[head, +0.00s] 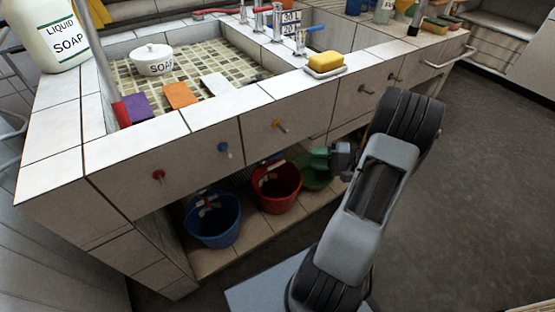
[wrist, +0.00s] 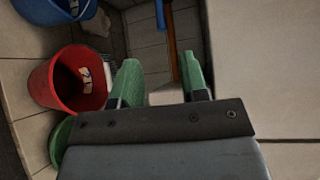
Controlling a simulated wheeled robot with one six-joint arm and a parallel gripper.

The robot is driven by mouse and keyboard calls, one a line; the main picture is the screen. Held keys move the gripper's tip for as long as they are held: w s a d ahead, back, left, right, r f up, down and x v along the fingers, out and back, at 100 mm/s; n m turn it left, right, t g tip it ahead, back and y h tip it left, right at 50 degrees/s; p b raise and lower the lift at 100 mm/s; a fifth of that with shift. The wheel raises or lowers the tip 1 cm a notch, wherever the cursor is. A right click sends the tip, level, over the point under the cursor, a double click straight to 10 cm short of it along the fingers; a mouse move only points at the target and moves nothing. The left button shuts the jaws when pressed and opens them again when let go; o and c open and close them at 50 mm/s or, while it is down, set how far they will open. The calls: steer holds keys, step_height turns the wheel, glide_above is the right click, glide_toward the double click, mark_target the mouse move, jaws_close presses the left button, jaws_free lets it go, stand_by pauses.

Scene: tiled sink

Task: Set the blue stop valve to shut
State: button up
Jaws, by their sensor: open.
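I cannot make out the blue valve in the wrist view.
Below stand a blue bucket (head: 214,218), a red bucket (head: 276,186) and a green bucket (head: 313,176). A soap dish (head: 325,70) sits on the ledge. The floor at right is clear.

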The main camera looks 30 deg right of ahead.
mark_target(278, 156)
steer(key=b+x, duration=0.2)
steer(key=x, duration=1.1)
steer(key=shift+b, duration=0.4)
steer(key=shift+c, duration=0.5)
jaws_close()
